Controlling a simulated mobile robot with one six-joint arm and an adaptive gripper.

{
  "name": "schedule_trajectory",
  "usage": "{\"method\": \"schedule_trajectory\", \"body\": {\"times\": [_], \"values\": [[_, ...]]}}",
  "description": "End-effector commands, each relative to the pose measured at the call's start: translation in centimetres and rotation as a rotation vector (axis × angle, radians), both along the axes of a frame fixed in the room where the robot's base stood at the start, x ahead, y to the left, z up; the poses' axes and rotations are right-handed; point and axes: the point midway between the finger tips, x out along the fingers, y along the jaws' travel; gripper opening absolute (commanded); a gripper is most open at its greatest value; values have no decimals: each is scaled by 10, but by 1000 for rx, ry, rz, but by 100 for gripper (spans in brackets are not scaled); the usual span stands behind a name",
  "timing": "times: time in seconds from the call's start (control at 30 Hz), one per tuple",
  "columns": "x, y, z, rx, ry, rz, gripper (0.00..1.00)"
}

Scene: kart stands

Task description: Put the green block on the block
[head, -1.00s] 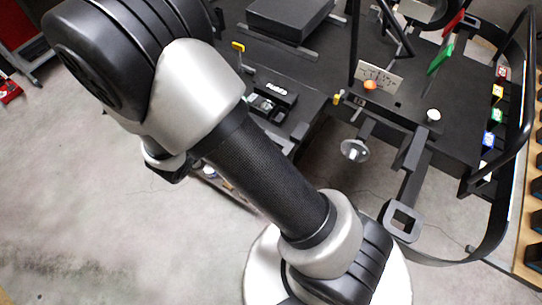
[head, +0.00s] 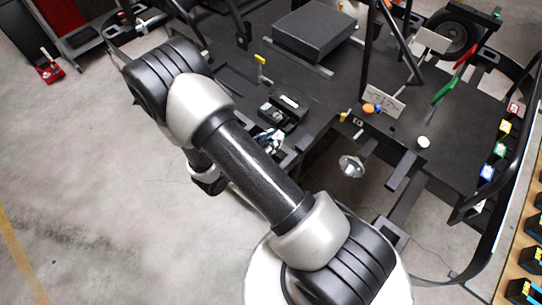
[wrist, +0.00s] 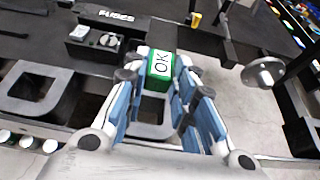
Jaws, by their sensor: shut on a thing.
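A green block (wrist: 154,82) with a white top face marked OK sits between the fingertips of my gripper (wrist: 161,84) in the wrist view. The fingers press on its left and right sides. In the head view my gripper (head: 268,140) shows partly behind my arm, close to a black fuse unit (head: 284,110); the green block cannot be made out there. In the wrist view a small dark block with round pale knobs (wrist: 93,42) lies beyond and left of the green block, near a black bar marked FUSES (wrist: 118,17). I cannot tell which is the task's block.
An open gap in the dark kart frame shows a metal disc on a shaft (head: 351,166). A yellow-topped lever (head: 260,61) stands behind the fuse unit. A white sign (head: 385,98), an orange knob (head: 368,108) and a white knob (head: 423,142) are to the right.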

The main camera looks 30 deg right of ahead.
Motion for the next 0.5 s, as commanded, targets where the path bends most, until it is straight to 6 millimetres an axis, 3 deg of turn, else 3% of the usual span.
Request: {"method": "schedule_trajectory", "body": {"times": [0.1, 0.5], "values": [[-1, 0, -29, -1, 3, 0, 8], [0, 0, -68, -1, 2, 0, 8]]}}
